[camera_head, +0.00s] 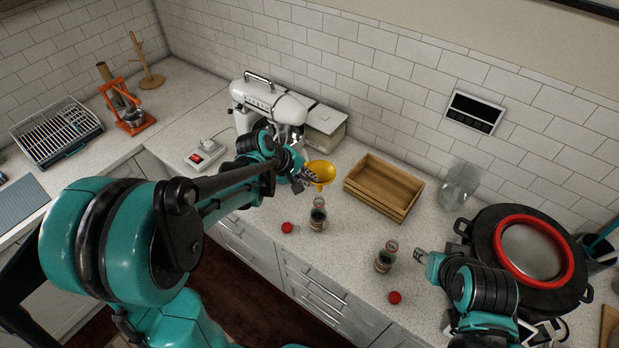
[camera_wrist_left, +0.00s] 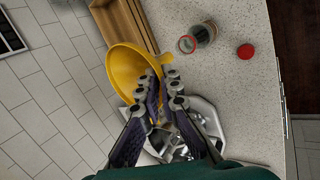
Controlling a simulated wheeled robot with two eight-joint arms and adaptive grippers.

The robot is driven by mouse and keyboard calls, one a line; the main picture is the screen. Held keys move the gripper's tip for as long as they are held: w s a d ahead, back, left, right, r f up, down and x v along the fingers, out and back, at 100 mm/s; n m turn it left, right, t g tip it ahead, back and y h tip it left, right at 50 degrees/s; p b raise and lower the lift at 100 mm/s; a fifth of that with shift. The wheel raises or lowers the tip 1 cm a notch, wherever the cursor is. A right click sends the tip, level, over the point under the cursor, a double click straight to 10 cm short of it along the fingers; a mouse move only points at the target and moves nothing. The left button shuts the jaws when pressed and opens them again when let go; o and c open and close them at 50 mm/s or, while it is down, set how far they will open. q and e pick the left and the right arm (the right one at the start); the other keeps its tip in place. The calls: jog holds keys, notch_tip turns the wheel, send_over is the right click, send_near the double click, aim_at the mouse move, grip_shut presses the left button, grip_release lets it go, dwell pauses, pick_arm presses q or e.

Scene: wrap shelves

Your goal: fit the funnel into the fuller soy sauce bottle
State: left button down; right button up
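My left gripper (camera_head: 305,175) is shut on the rim of a yellow funnel (camera_head: 321,173), held behind the left bottle. In the left wrist view the fingers (camera_wrist_left: 164,88) pinch the edge of the funnel (camera_wrist_left: 127,68), whose wide mouth shows. The left soy sauce bottle (camera_head: 318,217) and the right soy sauce bottle (camera_head: 385,259) stand upright and uncapped, with dark contents; I cannot tell which is fuller. One bottle (camera_wrist_left: 204,33) shows in the left wrist view, apart from the funnel. My right gripper (camera_head: 421,256) is beside the right bottle; its finger opening is unclear.
Red caps lie by the left bottle (camera_head: 287,228) and the right bottle (camera_head: 394,297). A wooden crate (camera_head: 383,187) stands behind the bottles. A white stand mixer (camera_head: 268,100) is behind my left gripper. A glass jar (camera_head: 459,186) and a black pot (camera_head: 487,228) are at right.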

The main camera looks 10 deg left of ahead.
pick_arm(q)
jog(key=shift+f+b, duration=1.5)
jog(key=shift+f, duration=0.5)
dwell(0.3)
jog(key=shift+f+b, duration=2.3)
jog(key=c, duration=1.6)
grip_release()
jog(key=shift+r, duration=0.1)
jog(key=shift+c, duration=0.2)
jog(key=v, duration=1.2)
